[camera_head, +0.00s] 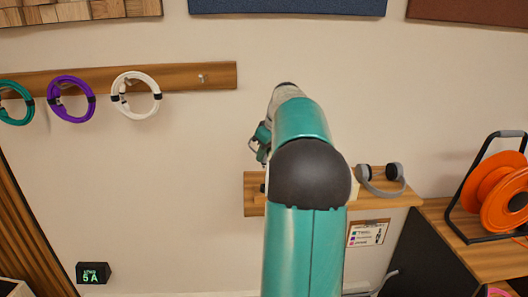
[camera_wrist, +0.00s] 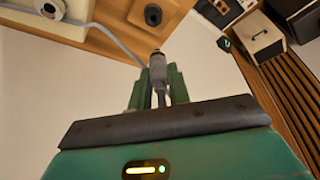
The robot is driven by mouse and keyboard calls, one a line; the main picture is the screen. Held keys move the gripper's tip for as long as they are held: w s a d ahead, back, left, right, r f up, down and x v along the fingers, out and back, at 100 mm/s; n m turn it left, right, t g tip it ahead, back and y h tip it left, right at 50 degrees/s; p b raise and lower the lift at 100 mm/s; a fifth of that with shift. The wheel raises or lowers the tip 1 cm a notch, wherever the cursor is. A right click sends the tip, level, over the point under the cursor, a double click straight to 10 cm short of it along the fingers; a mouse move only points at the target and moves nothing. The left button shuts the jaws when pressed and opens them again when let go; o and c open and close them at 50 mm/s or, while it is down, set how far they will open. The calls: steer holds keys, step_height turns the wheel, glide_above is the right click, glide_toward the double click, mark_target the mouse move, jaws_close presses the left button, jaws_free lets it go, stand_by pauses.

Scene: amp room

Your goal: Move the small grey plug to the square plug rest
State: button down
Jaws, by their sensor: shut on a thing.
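In the wrist view my gripper (camera_wrist: 160,78) is shut on the small grey plug (camera_wrist: 157,68), which stands between the two green fingers with its dark tip pointing away. A grey cable (camera_wrist: 115,42) runs behind the plug toward the upper left. At the top of the wrist view, a square wooden block with a dark ring (camera_wrist: 152,15) looks like the square plug rest, but I cannot be sure. In the head view my gripper (camera_head: 262,142) shows partly beside my arm, near the wall; the plug cannot be made out there.
A wooden wall shelf (camera_head: 400,200) carries grey headphones (camera_head: 382,182). An orange cable reel (camera_head: 497,190) stands on a cabinet at right. A peg rail (camera_head: 190,78) holds cable coils at upper left. A pale round fitting (camera_wrist: 48,8) and a boxy unit (camera_wrist: 258,38) show in the wrist view.

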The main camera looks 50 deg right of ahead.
steer(key=shift+f, duration=4)
steer(key=c, duration=1.2)
jaws_free()
steer(key=shift+c, duration=0.2)
steer(key=shift+r, duration=0.1)
steer(key=v, duration=1.3)
steer(key=shift+s+r, duration=0.15)
steer(key=shift+r, duration=0.15)
